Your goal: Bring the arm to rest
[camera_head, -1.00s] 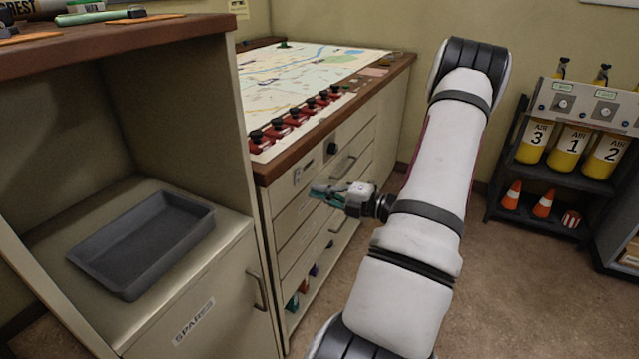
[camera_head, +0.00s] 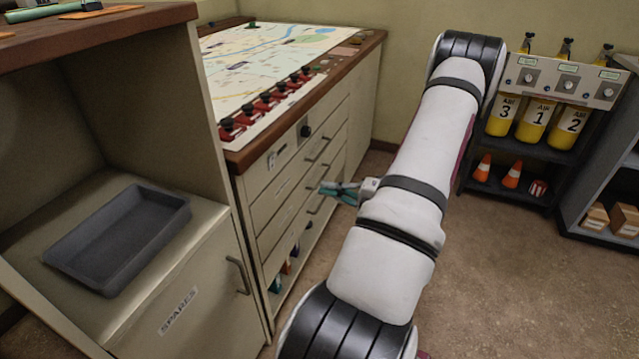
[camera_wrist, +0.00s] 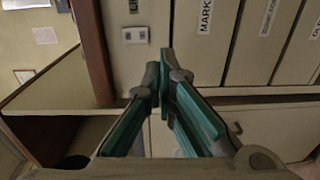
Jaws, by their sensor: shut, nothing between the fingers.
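My gripper (camera_head: 328,189) is in front of the drawer side of the map console (camera_head: 262,150), left of my white arm. In the head view it looks small and partly covered by my own wrist. In the wrist view my gripper (camera_wrist: 160,72) has its teal fingers drawn together at the tips, with nothing between them. Behind the fingers are cabinet fronts with labels, one reading "MARK". I cannot tell exactly how far the fingertips are from the drawer fronts.
A grey tray (camera_head: 120,240) lies in the open bay of the left cabinet, above a "SPARES" door (camera_head: 185,305). Red-based black knobs (camera_head: 265,102) line the map edge. A rack of yellow air cylinders (camera_head: 537,120) stands at the right, cones below. Floor at lower right is clear.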

